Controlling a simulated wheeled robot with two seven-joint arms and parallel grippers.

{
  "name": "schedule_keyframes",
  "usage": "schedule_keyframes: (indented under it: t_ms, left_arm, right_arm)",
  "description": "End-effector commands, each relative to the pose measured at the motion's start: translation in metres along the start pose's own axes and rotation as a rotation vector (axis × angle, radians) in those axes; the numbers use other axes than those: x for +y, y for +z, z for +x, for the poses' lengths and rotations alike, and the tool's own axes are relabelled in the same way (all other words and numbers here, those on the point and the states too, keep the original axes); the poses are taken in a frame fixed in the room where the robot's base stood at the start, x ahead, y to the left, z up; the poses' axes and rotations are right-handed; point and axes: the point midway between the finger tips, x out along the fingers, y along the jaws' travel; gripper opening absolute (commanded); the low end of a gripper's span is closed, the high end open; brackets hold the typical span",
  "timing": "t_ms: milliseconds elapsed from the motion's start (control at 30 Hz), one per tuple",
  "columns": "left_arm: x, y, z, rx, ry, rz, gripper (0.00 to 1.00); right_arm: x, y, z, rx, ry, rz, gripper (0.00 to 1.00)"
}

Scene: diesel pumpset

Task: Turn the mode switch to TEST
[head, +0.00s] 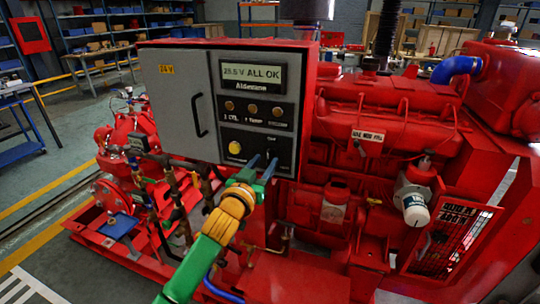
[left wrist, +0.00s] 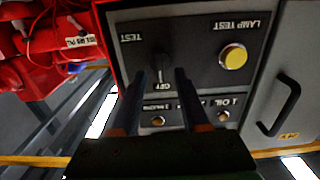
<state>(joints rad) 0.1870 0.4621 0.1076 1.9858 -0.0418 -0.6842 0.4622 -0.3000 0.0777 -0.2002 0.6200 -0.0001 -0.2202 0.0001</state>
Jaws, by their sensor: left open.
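The mode switch (left wrist: 160,64) is a small black knob on the black lower panel of the grey control box (head: 180,98). The left wrist view shows the panel upside down, with TEST and OFF labels by the knob. The knob's pale mark appears to point toward OFF. My left gripper (head: 263,164) is in front of this panel, and its arm rises from below. Its two dark fingers are open, and in the left wrist view (left wrist: 160,78) they lie either side of the knob's line. I cannot tell whether they touch it. In the head view the fingers hide the switch.
A yellow lamp test button (head: 235,147) sits beside the switch. A door handle (head: 199,115) sticks out at left. The red engine (head: 390,130) stands close at right, with pipes and valves below the box.

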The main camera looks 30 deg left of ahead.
Motion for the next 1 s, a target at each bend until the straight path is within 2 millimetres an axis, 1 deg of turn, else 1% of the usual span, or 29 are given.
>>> schedule_keyframes:
  t_ms: [33, 100, 200, 500, 567, 600, 667, 700, 1000]
  left_arm:
    - [0.000, -0.002, 0.008, 0.000, -0.001, 0.000, 0.45]
    - [0.000, -0.001, 0.016, 0.000, 0.000, 0.000, 0.45]
    - [0.000, 0.000, 0.023, 0.000, 0.000, 0.001, 0.45]
    - [0.000, 0.001, 0.026, 0.000, 0.001, 0.002, 0.45]
    - [0.000, 0.001, 0.026, 0.000, 0.001, 0.002, 0.29]
    - [0.000, 0.001, 0.026, -0.001, 0.001, 0.002, 0.18]
    - [0.000, 0.001, 0.026, -0.001, 0.001, 0.002, 0.02]
    - [0.000, 0.001, 0.026, -0.001, 0.001, 0.002, 0.00]
    - [0.000, 0.001, 0.026, -0.002, 0.001, 0.013, 0.00]
  right_arm:
    - [0.001, 0.000, -0.003, 0.000, 0.001, 0.000, 0.56]
    - [0.001, 0.000, -0.004, 0.000, 0.002, 0.000, 0.56]
    - [0.002, 0.000, -0.005, 0.000, 0.003, -0.001, 0.56]
    - [0.002, 0.000, -0.005, 0.000, 0.003, -0.001, 0.56]
    - [0.002, 0.000, -0.005, 0.000, 0.003, -0.001, 0.56]
    - [0.002, 0.000, -0.005, 0.000, 0.003, -0.001, 0.56]
    - [0.002, 0.000, -0.005, 0.000, 0.003, -0.001, 0.56]
    - [0.002, 0.000, -0.005, 0.000, 0.003, -0.001, 0.56]
    - [0.002, 0.000, -0.006, 0.000, 0.003, -0.001, 0.56]
